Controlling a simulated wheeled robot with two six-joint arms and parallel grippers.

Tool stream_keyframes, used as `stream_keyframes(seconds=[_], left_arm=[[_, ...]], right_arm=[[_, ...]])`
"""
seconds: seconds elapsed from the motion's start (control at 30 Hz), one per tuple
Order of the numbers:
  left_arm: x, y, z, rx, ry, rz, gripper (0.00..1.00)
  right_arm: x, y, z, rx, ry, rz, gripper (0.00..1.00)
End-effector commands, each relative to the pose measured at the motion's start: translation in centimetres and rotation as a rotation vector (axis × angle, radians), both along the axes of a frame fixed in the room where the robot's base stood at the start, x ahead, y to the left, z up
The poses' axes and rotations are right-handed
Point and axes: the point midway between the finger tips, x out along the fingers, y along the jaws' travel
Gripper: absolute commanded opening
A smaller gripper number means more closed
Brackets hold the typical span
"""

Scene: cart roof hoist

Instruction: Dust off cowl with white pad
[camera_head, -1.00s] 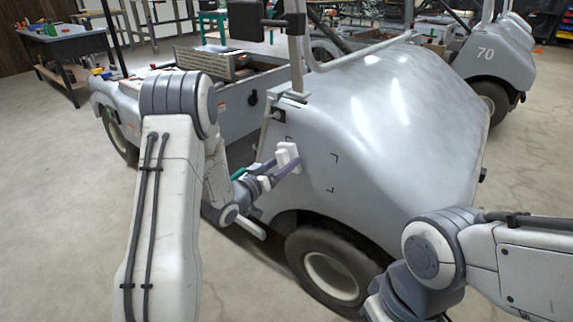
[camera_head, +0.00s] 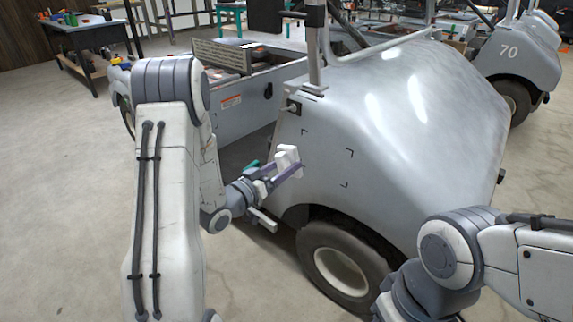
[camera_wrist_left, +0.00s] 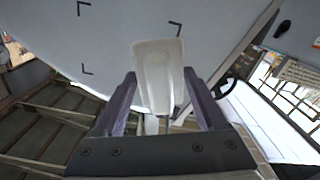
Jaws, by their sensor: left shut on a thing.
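The cart's grey cowl (camera_head: 400,120) fills the middle of the head view, with dark corner marks on its side. In the left wrist view the pad (camera_wrist_left: 158,75) stands between the two fingers. I cannot tell whether the pad touches the cowl. My right gripper is not in view; only that arm shows at the lower right.
The cart's front wheel (camera_head: 342,270) is below the cowl. A roof post (camera_head: 314,50) rises behind the pad. A second cart (camera_head: 515,60) marked 70 stands at the back right. A workbench (camera_head: 85,45) is at the far left. The floor at left is clear.

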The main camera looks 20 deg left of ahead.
Motion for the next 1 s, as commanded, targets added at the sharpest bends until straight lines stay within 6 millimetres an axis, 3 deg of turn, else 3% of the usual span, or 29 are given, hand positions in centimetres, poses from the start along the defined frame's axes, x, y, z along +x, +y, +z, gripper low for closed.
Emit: stream_keyframes(seconds=[0.27,0.6,1.0], left_arm=[[-0.2,0.1,0.0,0.000,0.000,0.000,0.22],[-2.7,1.0,0.0,0.000,0.000,0.001,0.22],[-2.8,1.0,0.0,0.000,0.000,-0.001,0.22]], right_arm=[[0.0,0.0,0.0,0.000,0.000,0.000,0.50],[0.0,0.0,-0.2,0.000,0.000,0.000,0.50],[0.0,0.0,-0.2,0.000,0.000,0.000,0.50]])
